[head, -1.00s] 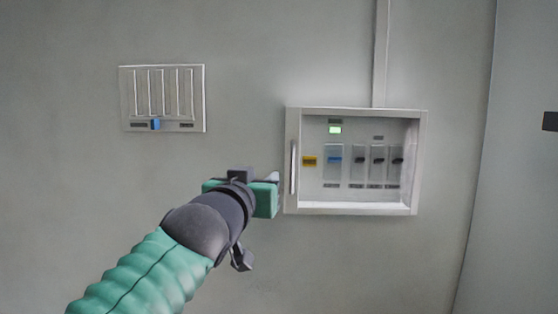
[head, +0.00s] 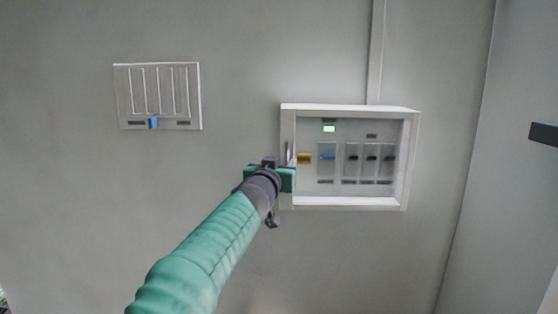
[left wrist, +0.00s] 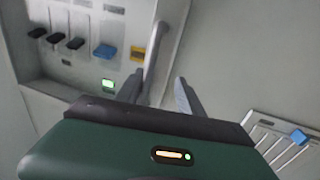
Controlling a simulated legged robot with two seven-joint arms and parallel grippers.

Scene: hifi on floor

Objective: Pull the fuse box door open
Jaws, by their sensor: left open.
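The fuse box (head: 345,203) is on the grey wall, right of centre in the head view. Its door looks closed; switches show behind the clear front, one yellow, one blue and several black. The upright door handle (head: 289,155) is at the box's left edge. It also shows in the left wrist view as a grey bar (left wrist: 155,52). My left gripper (head: 288,166) is at the handle's lower part. In the left wrist view its open fingers (left wrist: 158,92) stand on either side of the handle's line; contact cannot be told. My right gripper is not in view.
A white panel with vertical slots and a blue slider (head: 153,123) is on the wall to the left. A conduit (head: 376,50) runs up from the box. A side wall with a dark fixture (head: 543,133) is at right. The wall below the box is clear.

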